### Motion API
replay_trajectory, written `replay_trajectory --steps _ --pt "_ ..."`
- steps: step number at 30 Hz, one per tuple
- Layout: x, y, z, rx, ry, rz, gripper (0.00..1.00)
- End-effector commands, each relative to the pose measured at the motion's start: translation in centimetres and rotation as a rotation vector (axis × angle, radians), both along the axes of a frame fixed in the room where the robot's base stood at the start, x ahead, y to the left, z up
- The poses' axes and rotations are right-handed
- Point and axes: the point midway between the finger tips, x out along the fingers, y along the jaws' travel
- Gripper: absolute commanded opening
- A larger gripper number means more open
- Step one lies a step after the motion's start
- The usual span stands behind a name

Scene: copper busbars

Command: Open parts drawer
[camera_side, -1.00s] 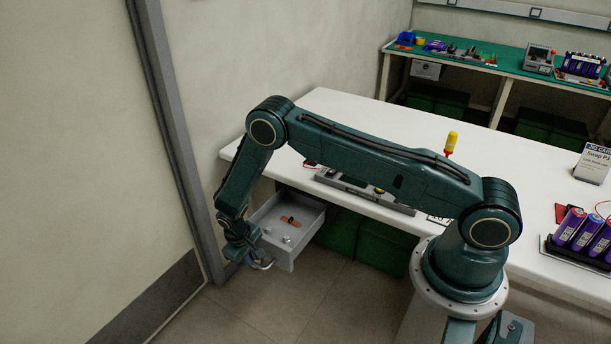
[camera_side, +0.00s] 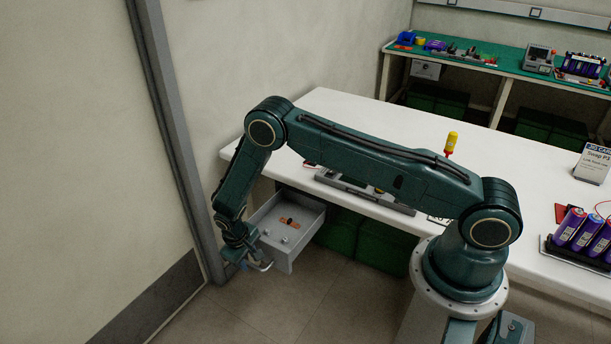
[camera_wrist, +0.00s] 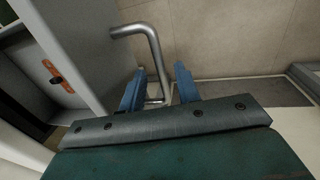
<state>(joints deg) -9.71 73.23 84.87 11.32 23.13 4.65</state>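The grey parts drawer (camera_side: 292,252) stands pulled out from under the white table in the side view. Its front panel and part of its inside also show at left in the wrist view (camera_wrist: 85,45). Its bent metal handle (camera_wrist: 152,50) sticks out from the front panel. My gripper (camera_side: 246,264) is at the drawer front, by the handle. In the wrist view its two blue fingers (camera_wrist: 160,68) are spread apart. The handle bar shows in the gap between them, with space to the fingers; I cannot tell its exact depth.
A copper piece (camera_side: 288,222) and small bits lie in the drawer. The white table (camera_side: 335,115) is above it, with a grey fixture (camera_side: 365,190) near its edge. Green bins (camera_side: 385,248) stand below. A wall and grey post (camera_side: 180,130) are close at left. Floor in front is clear.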

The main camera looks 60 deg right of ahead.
Motion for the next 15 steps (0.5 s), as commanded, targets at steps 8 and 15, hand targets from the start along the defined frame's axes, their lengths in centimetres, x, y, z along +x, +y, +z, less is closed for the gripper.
replay_trajectory --steps 8,15 --pt "0.1 0.4 2.0 0.0 -0.001 0.0 0.33" --pt "0.0 1.0 5.2 0.0 -0.002 0.0 0.33"
